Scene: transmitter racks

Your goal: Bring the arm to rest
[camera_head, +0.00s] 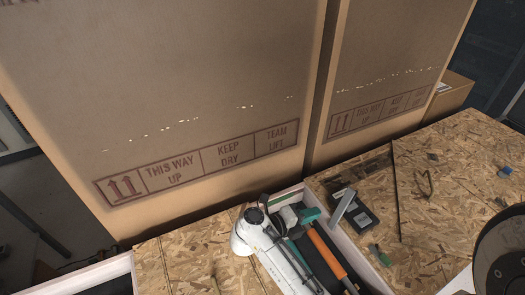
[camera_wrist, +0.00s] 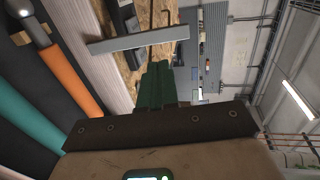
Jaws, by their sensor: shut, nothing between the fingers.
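My gripper (camera_wrist: 155,68) shows in the wrist view, with its dark mounting bar below and its fingers pointing up the picture. The fingers are shut and nothing is held between them. A grey metal bar (camera_wrist: 140,40) crosses the picture beyond the fingertips; I cannot tell how far it is from them. I cannot clearly pick out my gripper in the head view.
A tool tray (camera_head: 350,245) holds an orange-handled tool (camera_head: 327,257) and other tools. A chipboard worktop (camera_head: 440,200) carries a black device (camera_head: 355,210), a thin rod (camera_head: 396,190) and a small green item (camera_head: 378,255). Large cardboard boxes (camera_head: 170,80) stand behind.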

